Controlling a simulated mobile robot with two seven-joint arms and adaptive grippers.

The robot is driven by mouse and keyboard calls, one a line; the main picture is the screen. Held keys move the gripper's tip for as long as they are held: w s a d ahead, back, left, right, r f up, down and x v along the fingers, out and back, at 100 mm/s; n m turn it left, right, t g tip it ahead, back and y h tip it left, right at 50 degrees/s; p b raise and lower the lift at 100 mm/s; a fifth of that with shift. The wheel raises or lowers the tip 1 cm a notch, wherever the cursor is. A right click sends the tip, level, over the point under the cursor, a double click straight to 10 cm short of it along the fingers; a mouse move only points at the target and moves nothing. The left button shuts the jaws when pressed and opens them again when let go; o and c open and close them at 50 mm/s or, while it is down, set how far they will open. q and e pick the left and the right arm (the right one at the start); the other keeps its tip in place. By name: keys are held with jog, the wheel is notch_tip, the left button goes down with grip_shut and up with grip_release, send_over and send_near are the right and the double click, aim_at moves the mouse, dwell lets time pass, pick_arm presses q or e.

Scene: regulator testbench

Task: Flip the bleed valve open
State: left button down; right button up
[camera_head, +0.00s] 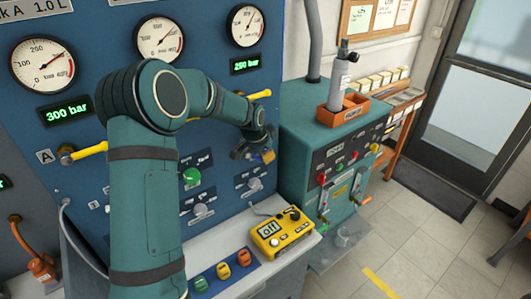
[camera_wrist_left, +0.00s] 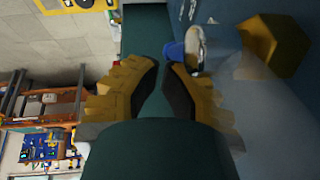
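My left gripper (camera_head: 264,155) is close to the blue panel (camera_head: 225,150), below the right gauge. In the left wrist view, its two yellow-and-dark fingers (camera_wrist_left: 161,64) are apart by a narrow gap with nothing seen between them. Just beyond the right fingertip is a small blue-tipped part (camera_wrist_left: 175,51) with a silver ring (camera_wrist_left: 196,47) and a brass hexagonal body (camera_wrist_left: 275,45); it may be the bleed valve, but I cannot tell for sure. Contact is unclear. In the head view my gripper hides this part. My right gripper is not in view.
Yellow handles (camera_head: 90,151) and a green knob (camera_head: 191,176) stick out from the panel. A yellow device (camera_head: 283,233) and coloured blocks (camera_head: 223,270) lie on the ledge below. A teal cabinet (camera_head: 300,115) stands at the right, with open floor beyond.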

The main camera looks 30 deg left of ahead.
pick_arm(q)
jog(key=shift+s+a+f+g+y+p, duration=0.35)
jog(key=shift+s+f+g+p, duration=0.35)
jog(key=shift+g, duration=0.25)
jog(key=shift+s+a+f+g+y+p, duration=0.2)
jog(key=shift+s+f+g+y+p, duration=0.25)
jog(key=shift+f+g+p, duration=0.35)
jog(key=shift+f+g, duration=0.15)
jog(key=shift+g, duration=0.2)
jog(key=shift+d, duration=0.1)
